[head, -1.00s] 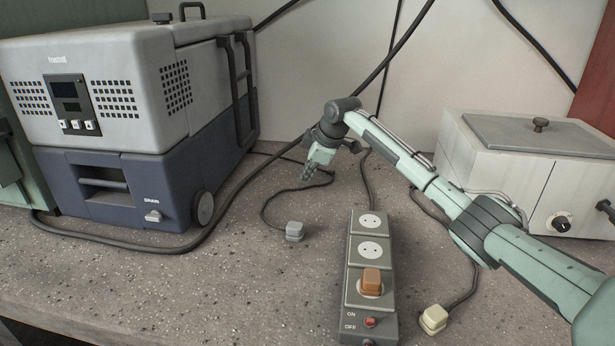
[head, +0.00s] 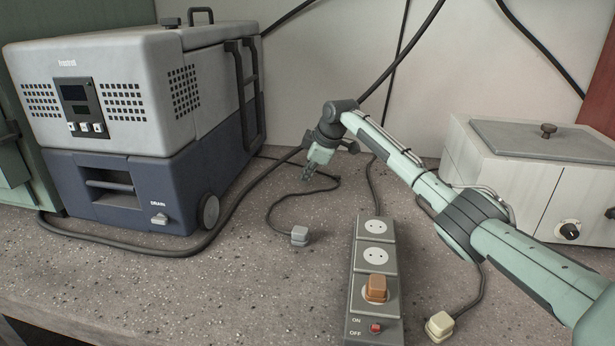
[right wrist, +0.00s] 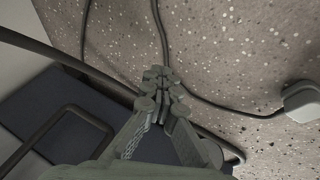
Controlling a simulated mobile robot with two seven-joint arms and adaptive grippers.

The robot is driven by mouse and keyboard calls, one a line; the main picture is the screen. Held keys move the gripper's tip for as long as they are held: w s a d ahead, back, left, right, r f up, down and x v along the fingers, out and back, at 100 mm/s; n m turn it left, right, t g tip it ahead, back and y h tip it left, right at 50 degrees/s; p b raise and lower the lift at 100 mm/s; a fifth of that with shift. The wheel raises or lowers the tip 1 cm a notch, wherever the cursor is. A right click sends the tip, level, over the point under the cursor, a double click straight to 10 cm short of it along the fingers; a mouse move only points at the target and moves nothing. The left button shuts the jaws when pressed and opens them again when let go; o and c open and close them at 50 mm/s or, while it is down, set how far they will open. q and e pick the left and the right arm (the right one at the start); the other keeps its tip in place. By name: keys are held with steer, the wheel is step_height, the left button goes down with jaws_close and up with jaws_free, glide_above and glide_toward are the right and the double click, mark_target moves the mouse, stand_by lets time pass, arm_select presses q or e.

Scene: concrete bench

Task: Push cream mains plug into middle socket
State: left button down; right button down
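The cream mains plug (head: 440,326) lies on the bench right of the near end of the grey socket strip (head: 361,306), its cord running back behind my right arm. The strip's middle socket (head: 375,255) is empty, as is the far socket (head: 375,228). A brown plug (head: 376,288) sits in the near socket. My right gripper (head: 308,174) is over the bench behind and left of the strip, well away from the cream plug. In the right wrist view its fingers (right wrist: 160,80) are together with nothing visible between them. My left gripper is out of view.
A grey plug (head: 300,236) lies on the bench left of the strip; it also shows in the right wrist view (right wrist: 302,100). A grey and blue cool box (head: 130,130) stands left, a white lidded appliance (head: 510,190) right. Black cables cross the back. The front left bench is clear.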

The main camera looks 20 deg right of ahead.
steer(key=shift+w+a+b, duration=0.1)
steer(key=shift+w+b, duration=0.2)
steer(key=shift+w, duration=0.5)
steer(key=shift+w, duration=0.15)
steer(key=shift+w+a, duration=0.1)
steer(key=shift+w, duration=0.3)
steer(key=shift+w, duration=0.1)
steer(key=shift+f+b, duration=0.35)
steer(key=shift+f, duration=0.65)
stand_by(0.4)
steer(key=c, duration=1.8)
jaws_free()
